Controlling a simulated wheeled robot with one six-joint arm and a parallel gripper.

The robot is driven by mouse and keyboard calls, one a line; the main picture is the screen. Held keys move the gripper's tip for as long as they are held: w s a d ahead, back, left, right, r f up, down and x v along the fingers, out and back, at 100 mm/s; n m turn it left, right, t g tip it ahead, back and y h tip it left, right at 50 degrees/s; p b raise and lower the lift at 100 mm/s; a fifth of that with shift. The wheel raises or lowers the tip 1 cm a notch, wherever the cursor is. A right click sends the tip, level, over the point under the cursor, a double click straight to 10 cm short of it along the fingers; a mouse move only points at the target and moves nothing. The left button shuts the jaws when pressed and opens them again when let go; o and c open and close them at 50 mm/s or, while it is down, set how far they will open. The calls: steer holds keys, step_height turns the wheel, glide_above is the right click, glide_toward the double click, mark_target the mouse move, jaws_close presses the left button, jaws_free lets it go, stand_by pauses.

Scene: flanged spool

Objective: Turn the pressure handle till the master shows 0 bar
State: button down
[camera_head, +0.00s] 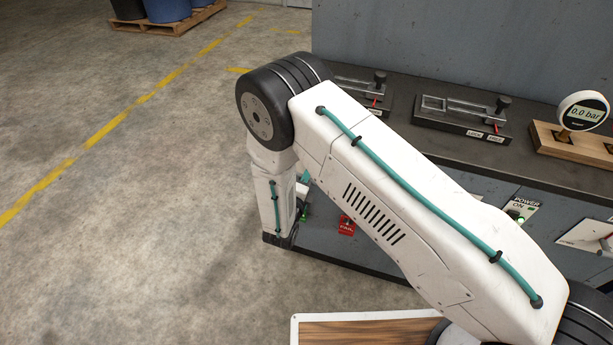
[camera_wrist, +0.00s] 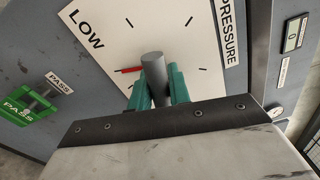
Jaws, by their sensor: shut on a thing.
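The master gauge (camera_head: 585,111) has a round white head and reads 0.0 bar. It stands in a wooden block at the right of the bench in the head view. In the wrist view, the pressure handle shows as a grey round post (camera_wrist: 154,72) in front of a white dial plate (camera_wrist: 187,25) marked LOW and PRESSURE. A red pointer (camera_wrist: 131,70) beside the post points left, below the word LOW. My gripper (camera_wrist: 157,88) is shut on the post, with a green finger on each side. My own arm hides most of this area in the head view.
In the head view, a red FAIL fixture (camera_head: 347,226) is on the bench front, and clamp fixtures (camera_head: 462,112) stand on top.

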steer(key=shift+n, duration=0.6)
steer(key=c, duration=1.3)
jaws_free()
steer(key=v, duration=0.7)
steer(key=shift+s+a, duration=0.2)
steer(key=shift+s, duration=0.15)
